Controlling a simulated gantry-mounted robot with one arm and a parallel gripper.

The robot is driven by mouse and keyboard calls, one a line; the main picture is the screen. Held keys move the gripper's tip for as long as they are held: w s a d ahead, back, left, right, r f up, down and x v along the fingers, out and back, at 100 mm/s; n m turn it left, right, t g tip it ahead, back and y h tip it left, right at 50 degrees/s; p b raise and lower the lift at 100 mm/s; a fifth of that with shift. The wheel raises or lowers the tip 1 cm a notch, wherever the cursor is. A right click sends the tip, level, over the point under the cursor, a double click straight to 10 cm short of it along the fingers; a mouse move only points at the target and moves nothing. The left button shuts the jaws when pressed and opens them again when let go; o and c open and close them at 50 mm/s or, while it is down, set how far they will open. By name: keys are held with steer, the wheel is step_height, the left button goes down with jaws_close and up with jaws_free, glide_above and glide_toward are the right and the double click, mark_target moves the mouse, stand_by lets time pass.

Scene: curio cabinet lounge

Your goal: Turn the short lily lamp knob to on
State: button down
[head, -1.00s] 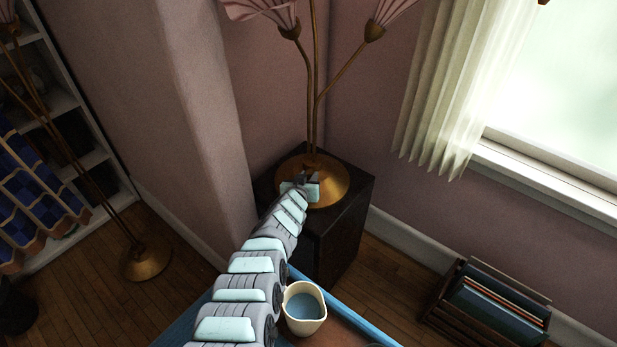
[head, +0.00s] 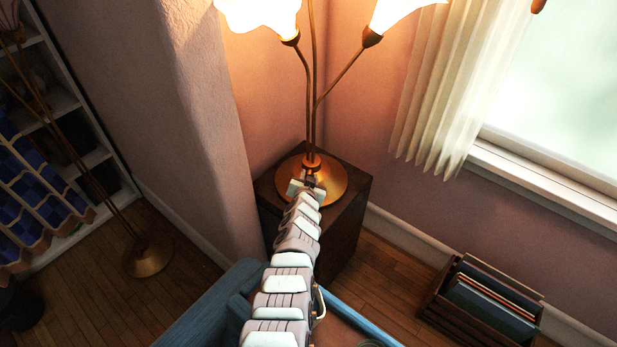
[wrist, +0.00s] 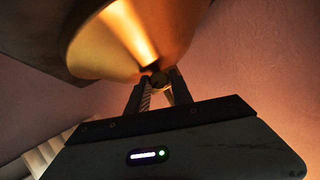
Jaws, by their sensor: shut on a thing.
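The short lily lamp stands on a dark side table, with a round brass base (head: 333,181) and curved stems. Its flower shades (head: 262,12) glow bright. My gripper (head: 310,181) reaches the near side of the base in the head view. In the wrist view the gripper (wrist: 160,84) is shut on a small dark knob (wrist: 159,78) at the edge of the brass base (wrist: 140,35). The arm and gripper hide the knob in the head view.
The dark side table (head: 345,222) sits in the corner by pleated curtains (head: 437,90). A tall unlit floor lamp base (head: 148,257) stands at left. A record crate (head: 482,300) is on the floor at right. A blue-edged surface (head: 352,318) lies below my arm.

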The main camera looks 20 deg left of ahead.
steer(key=c, duration=1.1)
jaws_free()
steer(key=shift+c, duration=0.2)
steer(key=shift+r, duration=0.1)
steer(key=shift+s+d+r+p, duration=0.1)
steer(key=shift+s+r+p, duration=0.35)
steer(key=shift+p, duration=0.65)
steer(key=p+v, duration=0.9)
steer(key=p, duration=0.2)
steer(key=shift+s+f+p, duration=0.25)
steer(key=shift+s+p, duration=0.15)
steer(key=shift+d, duration=0.15)
